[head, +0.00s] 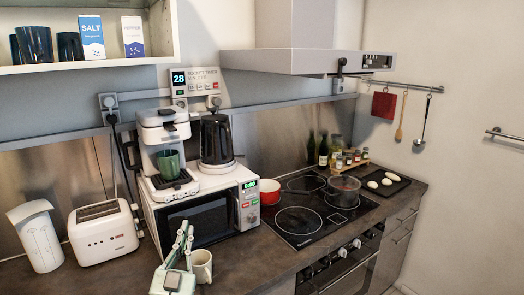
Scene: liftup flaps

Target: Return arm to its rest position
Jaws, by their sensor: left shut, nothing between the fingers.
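My left gripper (185,232) is at the bottom of the head view, left of centre, with its fingers pointing up. Its fingers are shut with nothing held between them. It appears in front of the microwave (205,215), just left of a cream mug (202,265) on the counter. Whether it touches the mug cannot be told. My right gripper is not in view.
An open wall cabinet (110,65) at top left holds dark cups and two boxes. A coffee machine (163,135) and kettle (216,140) stand on the microwave. A toaster (103,232) is left; a hob (298,222) with pots is right.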

